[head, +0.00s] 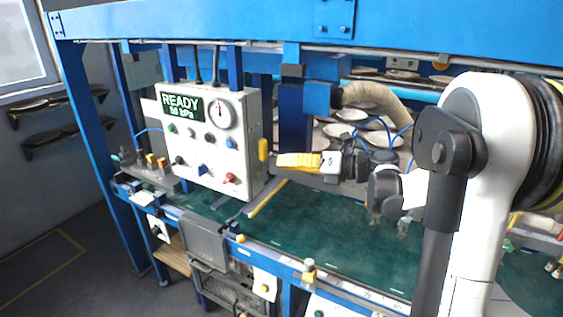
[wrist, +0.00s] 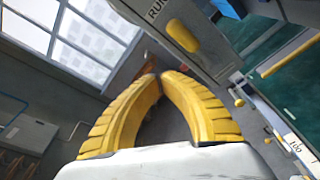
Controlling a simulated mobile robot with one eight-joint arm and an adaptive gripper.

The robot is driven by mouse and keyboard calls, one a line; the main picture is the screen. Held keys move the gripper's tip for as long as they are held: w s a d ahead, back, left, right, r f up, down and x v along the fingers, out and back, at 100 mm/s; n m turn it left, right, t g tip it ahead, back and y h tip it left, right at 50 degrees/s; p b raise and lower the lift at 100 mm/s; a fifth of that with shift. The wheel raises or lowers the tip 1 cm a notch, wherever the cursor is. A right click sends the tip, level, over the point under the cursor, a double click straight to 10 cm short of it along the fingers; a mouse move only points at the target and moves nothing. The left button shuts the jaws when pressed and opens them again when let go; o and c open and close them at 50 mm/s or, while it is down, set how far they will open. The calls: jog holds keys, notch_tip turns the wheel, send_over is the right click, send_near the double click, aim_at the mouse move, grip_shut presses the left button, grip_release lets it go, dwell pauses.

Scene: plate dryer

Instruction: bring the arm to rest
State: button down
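My gripper (head: 298,161) has yellow ribbed fingers and points left in the head view, just right of the control box (head: 250,120). In the wrist view my gripper (wrist: 161,77) has its fingertips together with nothing held between them. A yellow handle (head: 263,149) sits on the right side of the control box, a short way from the fingertips. In the wrist view the handle (wrist: 183,36) is beside the word RUN, apart from the fingers. My arm is raised and bent over the green bench top.
The box display (head: 181,107) reads READY with a kPa figure below. A blue frame (head: 180,22) runs overhead and along the left. The green bench top (head: 320,222) is mostly clear. Pale plates (head: 358,133) stand behind my gripper. Dark wall shelves (head: 55,120) hang at left.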

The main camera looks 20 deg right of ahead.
jog(key=shift+d, duration=0.1)
jog(key=s+a+f+n+g+h+b, duration=0.4)
jog(key=s+a+f+n, duration=0.5)
jog(key=a+n, duration=0.4)
jog(key=s+f+n+h+b, duration=0.2)
jog(key=s+f+n+h, duration=0.1)
jog(key=s+n, duration=0.5)
jog(key=s+d+f+n+g+h+b, duration=0.1)
jog(key=s+f+n+h, duration=0.3)
jog(key=n, duration=1)
jog(key=s+f+b, duration=0.1)
jog(key=s+f, duration=0.1)
jog(key=s, duration=0.2)
jog(key=shift+s+f+b, duration=0.2)
jog(key=shift+s+b, duration=0.05)
jog(key=shift+b, duration=0.1)
